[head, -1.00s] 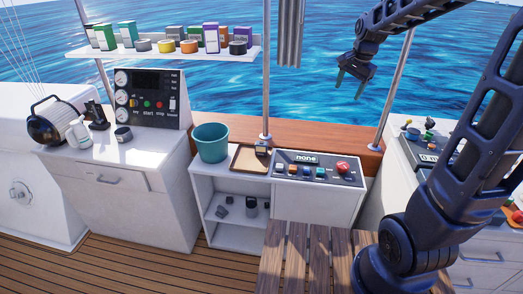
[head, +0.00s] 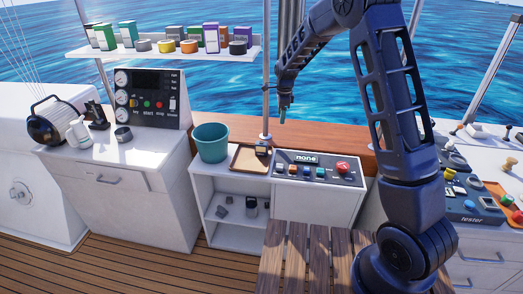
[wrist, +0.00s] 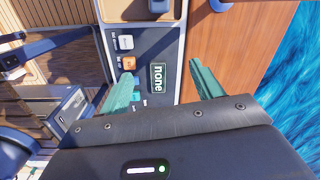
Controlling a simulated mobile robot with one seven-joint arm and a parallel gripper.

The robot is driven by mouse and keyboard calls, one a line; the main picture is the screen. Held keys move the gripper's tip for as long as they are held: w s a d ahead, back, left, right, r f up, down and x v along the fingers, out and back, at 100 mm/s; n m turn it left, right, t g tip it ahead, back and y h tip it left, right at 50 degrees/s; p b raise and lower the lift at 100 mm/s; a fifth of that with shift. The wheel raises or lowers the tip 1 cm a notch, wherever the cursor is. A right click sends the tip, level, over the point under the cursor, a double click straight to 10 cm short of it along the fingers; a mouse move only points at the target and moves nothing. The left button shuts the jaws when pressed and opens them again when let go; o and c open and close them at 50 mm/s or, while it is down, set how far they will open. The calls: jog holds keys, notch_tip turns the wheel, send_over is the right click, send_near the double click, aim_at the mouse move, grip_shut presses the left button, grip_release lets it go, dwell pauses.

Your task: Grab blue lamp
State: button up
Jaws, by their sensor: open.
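No thing is plainly recognisable as the blue lamp. Small blue parts show on the tester unit (head: 470,206) at the right, too small to tell apart. My gripper (head: 285,110) hangs in the air above the back ledge and the button panel (head: 325,181). In the wrist view, its two teal fingers are apart, with nothing held between them (wrist: 160,72). Beyond them lies the panel's "none" display (wrist: 158,77). A blue button, partly hidden by the left finger, and an orange button (wrist: 129,63) are near that finger.
A brown tray (head: 238,167) holding a small dark item, and a teal bucket (head: 210,142), stand left of the panel. A metal post (head: 266,100) rises behind the tray. A shelf (head: 165,52) carries several boxes and tins. The slatted wooden surface (head: 300,250) in front is clear.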

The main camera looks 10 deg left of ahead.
aim_at(261, 149)
jog(key=a+f+m, duration=0.1)
jog(key=a+f, duration=0.5)
jog(key=f, duration=0.1)
jog(key=a+f+m, duration=0.1)
jog(key=a+f, duration=0.1)
jog(key=f, duration=0.2)
jog(key=shift+w+a+m+h, duration=0.2)
jog(key=shift+a+m+h, duration=0.1)
jog(key=shift+a, duration=0.1)
notch_tip(261, 149, down, 6)
jog(key=shift+r, duration=0.1)
jog(key=shift+w+a+f, duration=0.1)
jog(key=shift+a+f, duration=0.05)
jog(key=shift+f, duration=1.15)
jog(key=shift+w+a+f, duration=0.1)
jog(key=shift+f, duration=1.15)
jog(key=shift+s, duration=0.1)
jog(key=c, duration=1.2)
jog(key=shift+r, duration=0.15)
